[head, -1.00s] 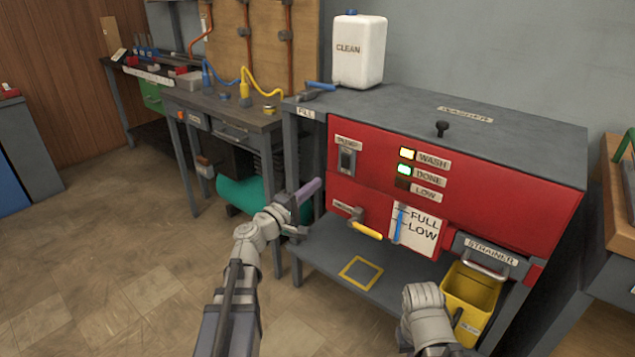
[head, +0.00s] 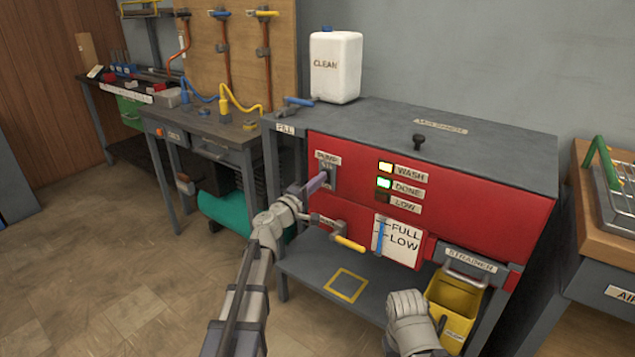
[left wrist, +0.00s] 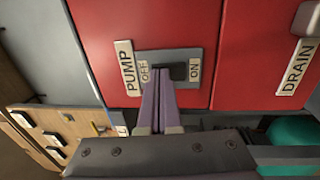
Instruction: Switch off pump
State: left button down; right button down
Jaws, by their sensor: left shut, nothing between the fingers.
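The pump switch (head: 329,174) is on the upper left of the red washer front, under its PUMP label. In the left wrist view the switch (left wrist: 194,80) is a grey plate marked OFF and ON with a dark toggle (left wrist: 178,71) between them. My left gripper (head: 318,182) is shut and empty, its purple fingers right in front of the switch. In the left wrist view its fingertips (left wrist: 158,80) overlap the plate beside the toggle, near the OFF mark; I cannot tell if they touch. The toggle is partly hidden. My right arm shows at lower right, its fingers out of view.
The yellow-handled drain valve (head: 349,243) and level gauge (head: 396,243) sit below. A yellow strainer bucket (head: 455,300) stands at right. A CLEAN jug (head: 335,68) stands on top.

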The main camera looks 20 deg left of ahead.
pick_arm(q)
jog(key=s+a+r+p, duration=0.1)
jog(key=s+a, duration=0.1)
jog(key=s, duration=0.4)
jog(key=s+a+r+p, duration=0.1)
jog(key=s+a, duration=0.1)
jog(key=s, duration=0.5)
jog(key=shift+a, duration=0.35)
